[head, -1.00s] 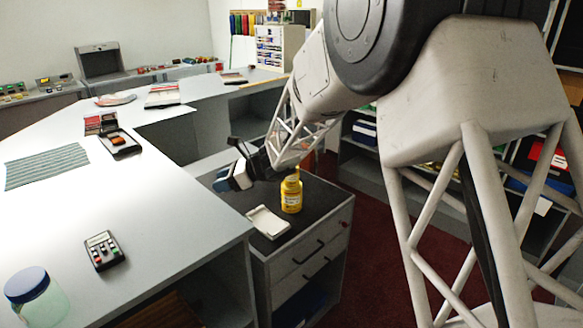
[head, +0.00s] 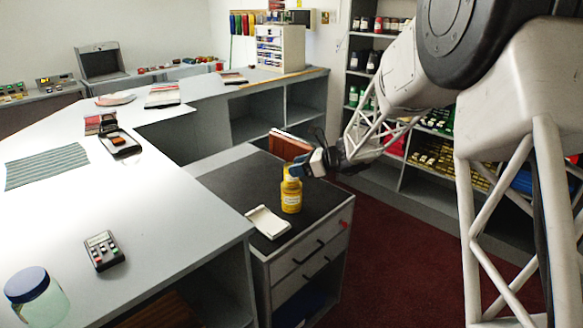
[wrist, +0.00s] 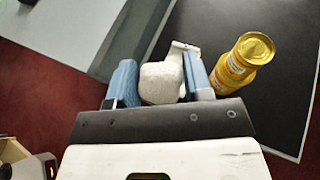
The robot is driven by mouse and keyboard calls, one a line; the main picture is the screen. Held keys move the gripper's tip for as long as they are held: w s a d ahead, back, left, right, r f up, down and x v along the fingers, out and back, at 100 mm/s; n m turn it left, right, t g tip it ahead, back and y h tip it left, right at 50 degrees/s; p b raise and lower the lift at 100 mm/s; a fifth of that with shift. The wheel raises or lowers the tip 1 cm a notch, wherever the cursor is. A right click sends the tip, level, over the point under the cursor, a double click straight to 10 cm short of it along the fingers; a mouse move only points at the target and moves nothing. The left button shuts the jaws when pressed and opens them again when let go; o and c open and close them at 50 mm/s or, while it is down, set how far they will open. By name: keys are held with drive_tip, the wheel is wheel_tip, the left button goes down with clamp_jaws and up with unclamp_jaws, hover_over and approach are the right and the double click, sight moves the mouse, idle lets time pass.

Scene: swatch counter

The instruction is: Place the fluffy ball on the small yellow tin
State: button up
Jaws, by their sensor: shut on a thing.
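My gripper (head: 314,163) is above and just right of the yellow containers in the head view. In the wrist view, its two blue fingers (wrist: 159,84) are shut on a whitish, rough-surfaced fluffy ball (wrist: 161,83). The small yellow tin (wrist: 256,47) has a gold lid and appears to stand on top of a larger yellow container (wrist: 226,82). In the head view, the larger container (head: 291,197) stands upright on the dark cabinet top, with the small tin (head: 291,172) above it, partly overlapped by the gripper. The ball is apart from the tin.
A white dish (head: 268,222) lies on the dark cabinet top (head: 230,183), in front of the yellow containers. A white counter (head: 130,210) runs along the left, with a calculator (head: 104,251) and a blue-lidded jar (head: 38,297). Shelves stand behind my arm.

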drive_tip(key=shift+d, duration=0.5)
drive_tip(key=shift+w, duration=0.15)
drive_tip(key=w+a, duration=0.1)
drive_tip(key=w, duration=0.4)
drive_tip(key=w+a+f, duration=0.1)
drive_tip(key=w, duration=0.4)
drive_tip(key=w+a, duration=0.1)
drive_tip(key=w, duration=0.4)
drive_tip(key=shift+w+f, duration=0.25)
drive_tip(key=shift+w, duration=0.05)
drive_tip(key=shift+f, duration=1.75)
drive_tip(key=shift+f, duration=0.1)
drive_tip(key=o, duration=0.9)
